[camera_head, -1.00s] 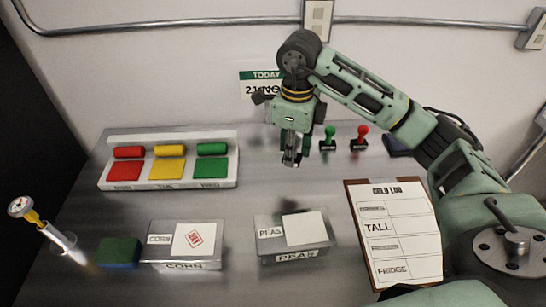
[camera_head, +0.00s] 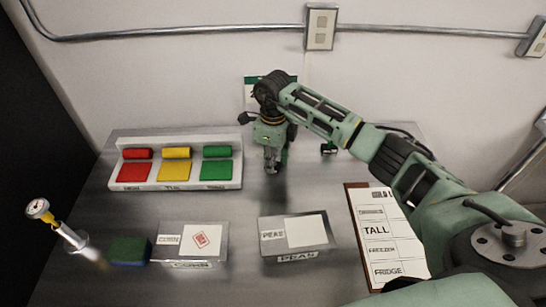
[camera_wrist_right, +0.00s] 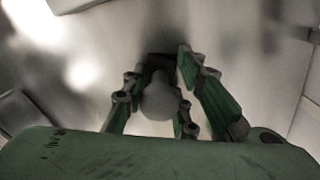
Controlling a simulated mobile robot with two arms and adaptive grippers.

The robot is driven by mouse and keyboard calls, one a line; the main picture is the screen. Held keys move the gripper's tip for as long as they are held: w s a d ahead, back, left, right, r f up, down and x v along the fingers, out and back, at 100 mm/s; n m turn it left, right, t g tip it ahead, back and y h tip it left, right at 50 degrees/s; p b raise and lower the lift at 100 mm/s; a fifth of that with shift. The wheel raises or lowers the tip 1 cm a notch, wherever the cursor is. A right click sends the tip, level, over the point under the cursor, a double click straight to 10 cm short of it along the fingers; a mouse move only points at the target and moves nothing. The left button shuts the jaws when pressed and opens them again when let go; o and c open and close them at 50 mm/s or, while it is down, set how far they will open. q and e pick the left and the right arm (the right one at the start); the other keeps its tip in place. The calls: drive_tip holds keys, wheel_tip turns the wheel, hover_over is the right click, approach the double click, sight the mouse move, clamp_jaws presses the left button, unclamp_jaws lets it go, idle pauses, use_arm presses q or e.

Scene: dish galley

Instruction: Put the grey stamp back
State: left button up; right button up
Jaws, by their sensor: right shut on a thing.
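My right gripper (camera_head: 272,165) is shut on the grey stamp and points down over the back middle of the metal table. In the right wrist view the stamp's round grey knob (camera_wrist_right: 160,101) sits between the green fingers, with a dark base beyond it. In the head view the stamp is hardly distinguishable from the fingers. Whether its base touches the table I cannot tell. Another stamp (camera_head: 328,149) stands to the right, mostly hidden behind my right arm. My left gripper is not in view.
A white tray (camera_head: 128,185) with red, yellow and green pads and rollers is to the left. A clipboard (camera_head: 360,225) lies right.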

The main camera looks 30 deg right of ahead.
drive_tip(key=shift+f, duration=0.15)
drive_tip(key=o, duration=0.9)
drive_tip(key=shift+r, duration=0.35)
wheel_tip(320, 180, up, 11)
drive_tip(key=b, duration=0.3)
drive_tip(key=shift+w+f, duration=0.1)
drive_tip(key=shift+f, duration=0.1)
drive_tip(key=shift+r, duration=0.55)
